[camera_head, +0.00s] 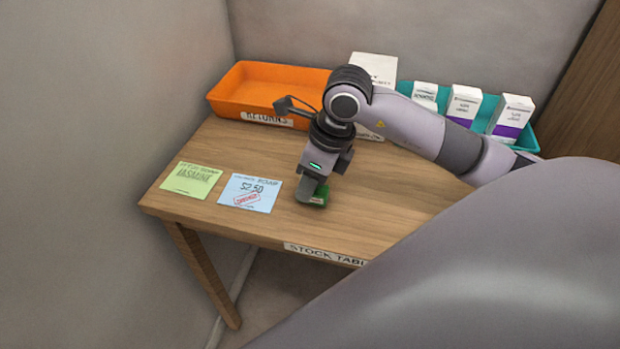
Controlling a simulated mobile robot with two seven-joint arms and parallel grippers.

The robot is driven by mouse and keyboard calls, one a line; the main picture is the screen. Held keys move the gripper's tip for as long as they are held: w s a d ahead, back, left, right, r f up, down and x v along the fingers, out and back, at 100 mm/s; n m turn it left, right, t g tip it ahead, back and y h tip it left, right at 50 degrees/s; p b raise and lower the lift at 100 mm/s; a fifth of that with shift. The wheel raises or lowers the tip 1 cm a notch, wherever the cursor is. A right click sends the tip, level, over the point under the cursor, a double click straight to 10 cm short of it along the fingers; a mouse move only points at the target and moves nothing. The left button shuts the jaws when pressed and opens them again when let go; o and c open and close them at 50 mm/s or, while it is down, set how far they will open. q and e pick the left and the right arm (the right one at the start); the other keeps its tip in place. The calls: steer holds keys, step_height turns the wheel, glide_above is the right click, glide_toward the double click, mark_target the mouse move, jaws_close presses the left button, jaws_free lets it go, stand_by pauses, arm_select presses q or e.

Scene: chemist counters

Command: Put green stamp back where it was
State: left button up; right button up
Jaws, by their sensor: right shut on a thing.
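The green stamp (320,196) is at the fingertips of my right gripper (313,192), just right of the blue card on the stock table (400,205). My right gripper is shut on it, pointing down, and hides part of it. I cannot tell whether the stamp touches the table top. My left gripper is not in view.
An orange tray labelled "RETURNS" (225,107) stands at the back left. A teal tray (530,140) with white boxes (463,104) stands at the back right, partly behind my right arm. A white box (374,67) stands between them. The table's front edge carries a "STOCK TABLE" label (325,254).

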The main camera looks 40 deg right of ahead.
mark_target(327, 191)
steer(key=shift+r, duration=0.1)
steer(key=o, duration=0.9)
steer(key=shift+f, duration=0.2)
steer(key=shift+c, duration=0.2)
steer(key=shift+r, duration=0.45)
steer(key=v, duration=1.1)
steer(key=shift+r+p, duration=0.25)
steer(key=shift+p, duration=0.05)
